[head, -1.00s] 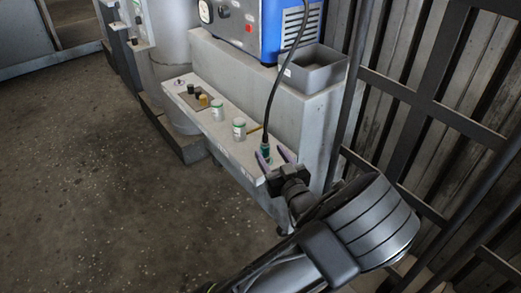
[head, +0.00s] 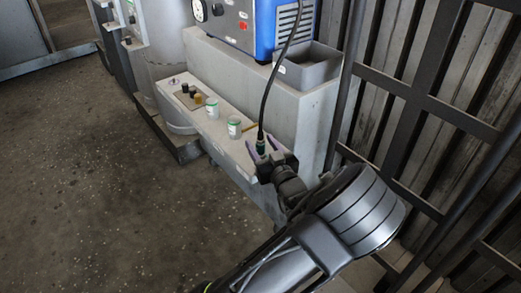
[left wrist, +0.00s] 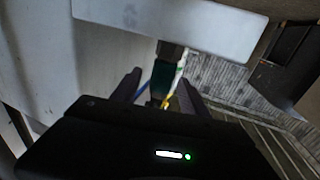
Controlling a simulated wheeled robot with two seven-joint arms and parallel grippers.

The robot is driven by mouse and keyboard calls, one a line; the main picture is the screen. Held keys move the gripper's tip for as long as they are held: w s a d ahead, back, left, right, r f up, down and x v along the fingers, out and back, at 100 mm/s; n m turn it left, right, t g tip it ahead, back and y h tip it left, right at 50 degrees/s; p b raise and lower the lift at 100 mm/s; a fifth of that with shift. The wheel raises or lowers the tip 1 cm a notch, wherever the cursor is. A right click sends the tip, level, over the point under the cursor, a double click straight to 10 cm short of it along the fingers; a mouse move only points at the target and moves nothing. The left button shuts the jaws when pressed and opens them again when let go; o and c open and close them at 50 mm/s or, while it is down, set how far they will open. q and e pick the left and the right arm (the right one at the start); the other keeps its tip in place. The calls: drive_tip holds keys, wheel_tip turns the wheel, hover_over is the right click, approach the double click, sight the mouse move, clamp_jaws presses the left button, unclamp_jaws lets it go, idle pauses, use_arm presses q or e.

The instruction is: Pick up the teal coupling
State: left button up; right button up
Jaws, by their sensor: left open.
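The teal coupling (head: 260,147) hangs on the end of a black cable (head: 268,92) at the near end of the grey ledge. My left gripper (head: 265,147) is open with its purple-grey fingers close around the coupling. In the left wrist view the dark teal coupling (left wrist: 157,79) shows between the two open fingers of the left gripper (left wrist: 160,88). Whether either finger touches it cannot be told. The coupling's lower end is hidden behind the gripper body. My right gripper is not in view.
A blue machine (head: 265,25) and a grey open bin (head: 308,66) sit on the block behind. A metal railing (head: 420,95) runs at the right.

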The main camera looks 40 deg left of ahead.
use_arm(q)
drive_tip(key=x, duration=0.3)
drive_tip(key=shift+w+a+b, duration=0.15)
drive_tip(key=shift+a+b, duration=0.25)
drive_tip(key=shift+c, duration=0.3)
clamp_jaws()
idle(0.4)
